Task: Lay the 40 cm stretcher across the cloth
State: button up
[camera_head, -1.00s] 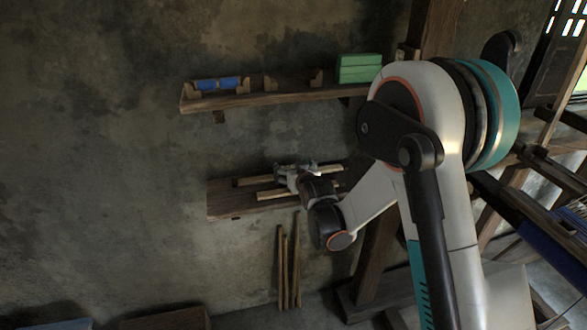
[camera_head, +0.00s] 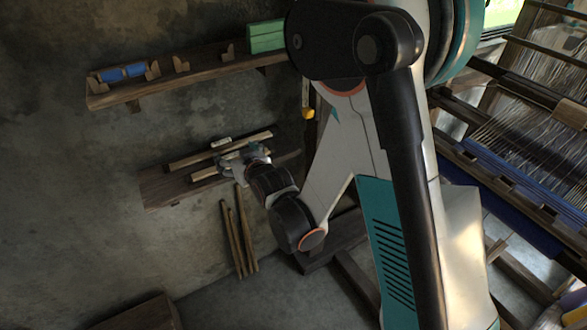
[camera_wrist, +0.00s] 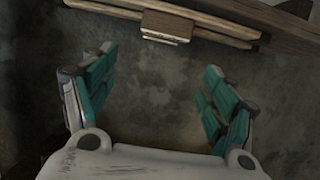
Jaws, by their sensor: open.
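Two pale wooden sticks lie along the lower wall shelf (camera_head: 160,190): a far stick (camera_head: 195,158) and a near stick (camera_head: 204,175). I cannot tell which is the 40 cm stretcher. My gripper (camera_head: 240,160) is at the shelf, over or beside the sticks' right half, and hides part of them. In the wrist view my gripper (camera_wrist: 155,75) is open and empty, its teal-padded fingers wide apart. The sticks (camera_wrist: 215,25) and a small wooden block (camera_wrist: 166,27) lie beyond the fingertips at the top. Blue cloth (camera_head: 505,180) shows on the loom at right.
An upper shelf (camera_head: 170,90) holds blue rolls on wooden rests (camera_head: 122,73) and a green box (camera_head: 266,37). Several poles (camera_head: 236,240) lean on the wall below. A wooden box (camera_head: 140,315) stands at bottom left. The loom (camera_head: 480,165) with its threads fills the right.

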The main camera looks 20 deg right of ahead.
jog(key=s+d+r+m+g+h, duration=0.2)
jog(key=s+d+r+g, duration=0.1)
jog(key=s+d+r, duration=0.75)
jog(key=s+d+g+h, duration=0.1)
jog(key=s+d, duration=0.3)
jog(key=s, duration=0.6)
jog(key=s+d+m+g, duration=0.1)
jog(key=s+d, duration=0.3)
jog(key=s, duration=0.5)
jog(key=shift+s+r+g+h, duration=0.4)
jog(key=shift+g, duration=0.3)
jog(key=shift+c, duration=0.6)
